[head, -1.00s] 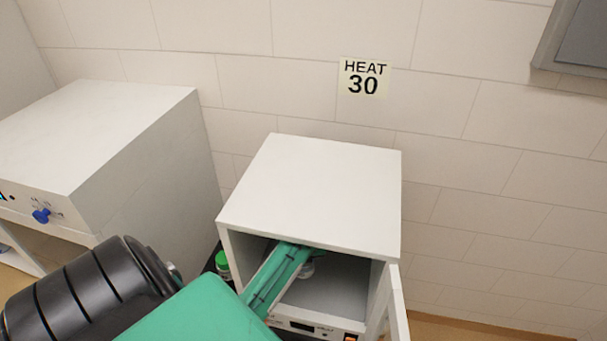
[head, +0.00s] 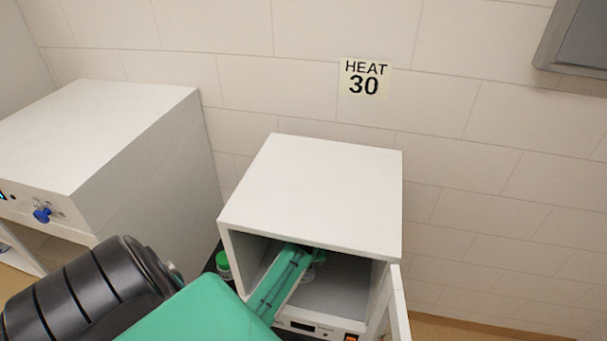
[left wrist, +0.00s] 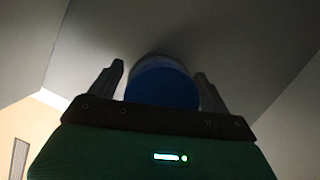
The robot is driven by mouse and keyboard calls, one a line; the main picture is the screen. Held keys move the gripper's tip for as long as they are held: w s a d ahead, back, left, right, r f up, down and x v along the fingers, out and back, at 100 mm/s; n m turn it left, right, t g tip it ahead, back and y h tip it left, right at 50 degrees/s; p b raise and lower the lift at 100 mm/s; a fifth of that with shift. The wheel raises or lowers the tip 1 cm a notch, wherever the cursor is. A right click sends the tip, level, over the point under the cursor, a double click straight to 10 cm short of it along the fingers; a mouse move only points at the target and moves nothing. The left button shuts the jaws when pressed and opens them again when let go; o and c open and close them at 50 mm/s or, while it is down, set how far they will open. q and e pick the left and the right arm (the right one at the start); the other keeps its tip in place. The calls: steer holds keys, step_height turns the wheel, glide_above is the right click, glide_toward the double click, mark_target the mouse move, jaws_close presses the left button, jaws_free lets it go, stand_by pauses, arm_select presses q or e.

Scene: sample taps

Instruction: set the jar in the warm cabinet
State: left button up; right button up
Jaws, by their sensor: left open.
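The warm cabinet (head: 318,190) is a white box under a "HEAT 30" sign, its door (head: 398,305) swung open at the right. My left arm reaches into it, and my left gripper (head: 312,256) is inside, mostly hidden by the cabinet top. In the left wrist view the jar (left wrist: 162,86) shows a blue lid and a pale body, between the two fingers of my left gripper (left wrist: 161,85). The fingers are open, with a gap on each side of the jar. Its base is hidden in shadow. My right gripper is not in view.
A larger white unit (head: 90,130) with a blue knob (head: 42,215) stands at the left. A green-capped jar (head: 223,263) stands just outside the cabinet's left wall. A grey wall box (head: 585,40) hangs at the upper right. The cabinet's right inside looks empty.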

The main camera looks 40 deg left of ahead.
arm_select(q)
steer(key=v, duration=0.2)
steer(key=shift+r, duration=0.45)
steer(key=s+d, duration=0.2)
steer(key=d, duration=0.1)
steer(key=s+d, duration=0.5)
steer(key=d, duration=0.1)
steer(key=shift+s+d+r, duration=0.15)
steer(key=shift+s+d, duration=0.2)
